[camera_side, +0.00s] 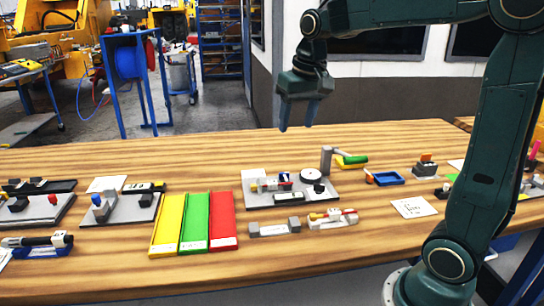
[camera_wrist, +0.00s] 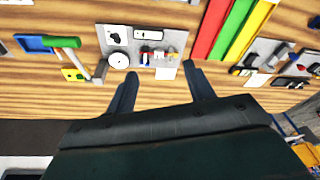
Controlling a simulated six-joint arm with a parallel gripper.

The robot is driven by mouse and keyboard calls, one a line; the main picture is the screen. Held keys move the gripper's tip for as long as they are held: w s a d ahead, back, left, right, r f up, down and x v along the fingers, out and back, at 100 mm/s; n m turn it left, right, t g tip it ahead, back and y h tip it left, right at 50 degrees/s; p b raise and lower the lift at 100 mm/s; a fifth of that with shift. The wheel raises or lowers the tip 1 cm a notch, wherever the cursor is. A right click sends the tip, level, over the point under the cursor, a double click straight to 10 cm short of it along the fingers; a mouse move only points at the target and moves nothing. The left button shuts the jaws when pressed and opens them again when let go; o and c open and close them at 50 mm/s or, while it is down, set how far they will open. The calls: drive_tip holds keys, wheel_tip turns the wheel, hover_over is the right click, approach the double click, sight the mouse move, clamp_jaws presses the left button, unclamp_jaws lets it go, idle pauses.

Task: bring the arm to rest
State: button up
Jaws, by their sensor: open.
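My gripper (camera_side: 297,114) hangs above the far edge of the wooden bench (camera_side: 330,245), with its fingers pointing down. In the wrist view my gripper (camera_wrist: 160,82) shows two dark fingers set well apart with nothing between them. It is open and empty, and apart from everything on the bench. My arm reaches in from the right side of the side view. The grey plate with a white round dial (camera_side: 310,176) and small coloured parts lies on the bench below and in front of the gripper.
Yellow, green and red trays (camera_side: 194,222) lie side by side at centre left. A green-handled tool (camera_side: 350,160) and a blue tray (camera_side: 384,178) lie right of the plate. More fixtures (camera_side: 128,205) stand at the left. The bench's back strip is mostly clear.

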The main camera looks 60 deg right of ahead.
drive_tip(key=s+a+f+n+t, duration=0.1)
drive_tip(key=s+a, duration=0.3)
drive_tip(key=s, duration=0.5)
drive_tip(key=s+a+f+n+t, duration=0.2)
drive_tip(key=s+a+f+n, duration=0.1)
drive_tip(key=s, duration=0.6)
drive_tip(key=shift+s+a+n+y, duration=0.15)
drive_tip(key=shift+a+n+y, duration=0.25)
drive_tip(key=shift+a, duration=0.5)
